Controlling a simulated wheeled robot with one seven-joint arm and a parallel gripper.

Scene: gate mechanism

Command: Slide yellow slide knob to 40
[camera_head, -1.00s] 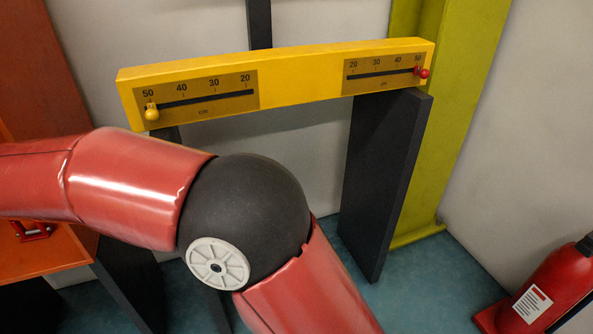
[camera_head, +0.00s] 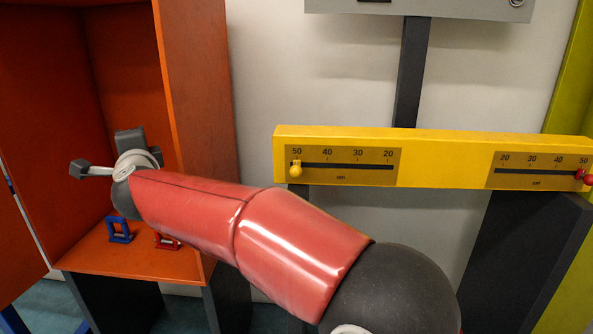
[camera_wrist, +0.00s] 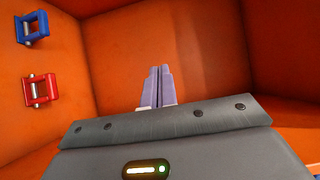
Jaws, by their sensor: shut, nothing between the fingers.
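The yellow slide knob (camera_head: 295,170) sits at the left end of the left scale (camera_head: 343,166), just below the 50 mark, in the head view. The scale runs 50, 40, 30, 20 from left to right on a yellow beam (camera_head: 450,173). My gripper (camera_wrist: 156,70) is shut and empty in the wrist view, with its two fingers together, pointing into an orange cabinet. In the head view my wrist is at the cabinet, well left of the knob, and the fingers are not clearly seen.
The orange cabinet (camera_head: 190,120) stands at the left. A blue handle (camera_head: 119,230) and a red handle (camera_head: 167,242) are on its floor; both show in the wrist view. A red knob (camera_head: 582,176) sits near 50 on the right scale. A grey panel (camera_head: 440,8) is above the beam.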

